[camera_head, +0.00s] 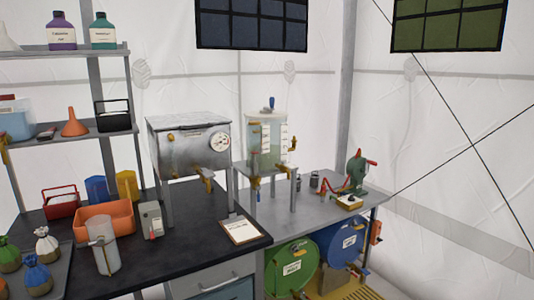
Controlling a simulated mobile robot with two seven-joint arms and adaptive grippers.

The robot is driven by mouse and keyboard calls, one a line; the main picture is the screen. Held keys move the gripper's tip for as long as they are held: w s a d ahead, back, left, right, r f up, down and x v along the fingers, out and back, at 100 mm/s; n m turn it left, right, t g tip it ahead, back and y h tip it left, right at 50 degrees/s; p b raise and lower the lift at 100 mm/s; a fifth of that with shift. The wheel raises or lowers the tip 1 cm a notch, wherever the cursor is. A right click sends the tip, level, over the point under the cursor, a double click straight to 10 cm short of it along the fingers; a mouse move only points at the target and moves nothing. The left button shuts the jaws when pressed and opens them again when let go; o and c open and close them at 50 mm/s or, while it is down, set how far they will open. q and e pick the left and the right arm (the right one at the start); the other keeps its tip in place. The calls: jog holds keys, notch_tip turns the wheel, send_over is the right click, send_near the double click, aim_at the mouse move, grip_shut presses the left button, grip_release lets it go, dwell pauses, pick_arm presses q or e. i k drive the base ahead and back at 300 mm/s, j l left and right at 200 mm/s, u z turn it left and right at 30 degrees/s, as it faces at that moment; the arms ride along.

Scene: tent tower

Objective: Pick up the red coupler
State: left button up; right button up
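I cannot pick out the red coupler for certain. Red parts show on and beside the green hand pump (356,170) at the right end of the grey table: a red piece on its right side and a red hose curving to its left. A small red item (324,188) also shows near the hose, too small to tell what it is. Neither of my grippers is in view.
A metal tank with a gauge (191,146) and a clear tank (266,138) stand on legs. Green (291,269) and blue (341,244) drums lie under the grey table (309,207). The black worktop (175,240) holds an orange bin (105,216), a clear cylinder and a clipboard (240,230).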

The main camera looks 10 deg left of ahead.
aim_at(323, 191)
jog(key=i+l+u, duration=0.15)
jog(key=u, duration=0.3)
jog(key=i+l+u, duration=0.1)
jog(key=u, duration=0.3)
jog(key=i+l+u, duration=0.1)
jog(key=l+u, duration=0.2)
jog(key=u, duration=0.15)
jog(key=l+u, duration=0.25)
jog(key=u, duration=0.2)
jog(key=i, duration=0.05)
